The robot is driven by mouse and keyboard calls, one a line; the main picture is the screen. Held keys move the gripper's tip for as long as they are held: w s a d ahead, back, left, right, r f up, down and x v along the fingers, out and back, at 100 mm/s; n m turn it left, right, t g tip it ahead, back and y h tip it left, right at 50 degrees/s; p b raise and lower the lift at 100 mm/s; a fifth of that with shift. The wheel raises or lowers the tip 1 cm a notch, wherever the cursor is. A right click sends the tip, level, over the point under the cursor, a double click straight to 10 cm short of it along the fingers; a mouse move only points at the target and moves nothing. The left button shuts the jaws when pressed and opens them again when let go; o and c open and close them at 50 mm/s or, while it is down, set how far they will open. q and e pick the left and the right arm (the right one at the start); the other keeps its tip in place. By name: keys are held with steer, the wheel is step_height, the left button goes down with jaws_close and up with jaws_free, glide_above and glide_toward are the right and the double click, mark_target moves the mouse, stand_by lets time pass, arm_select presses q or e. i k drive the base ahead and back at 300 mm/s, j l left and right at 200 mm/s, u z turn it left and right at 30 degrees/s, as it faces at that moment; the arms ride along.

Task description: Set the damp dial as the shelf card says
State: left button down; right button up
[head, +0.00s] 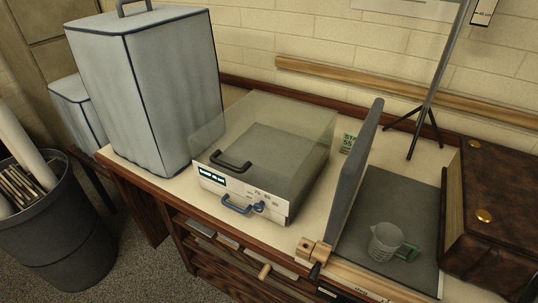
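A cabinet with a clear lid (300,122) and a white front panel (282,207) stands on the bench. A small blue dial (259,207) sits on that panel, right of a blue drawer handle (236,207). A dark display (212,177) with small light characters is at the panel's upper left; I cannot read it. The dial's setting is too small to tell. A small green card (348,143) stands behind the cabinet to its right; it seems to read "STA" and "55", and the grey upright board partly hides it. Neither of my grippers is in view.
A tall grey-covered box (150,90) stands left of the cabinet. To the right are the upright grey board (357,180), a measuring jug (384,242) on a dark mat, a brown leather-like case (500,205) and a tripod (428,105). A bin (55,235) stands at left.

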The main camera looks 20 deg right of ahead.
mark_target(258, 207)
steer(key=k+j+z, duration=0.25)
steer(key=j+z, duration=0.3)
steer(key=j, duration=0.15)
steer(key=k+j+z, duration=0.25)
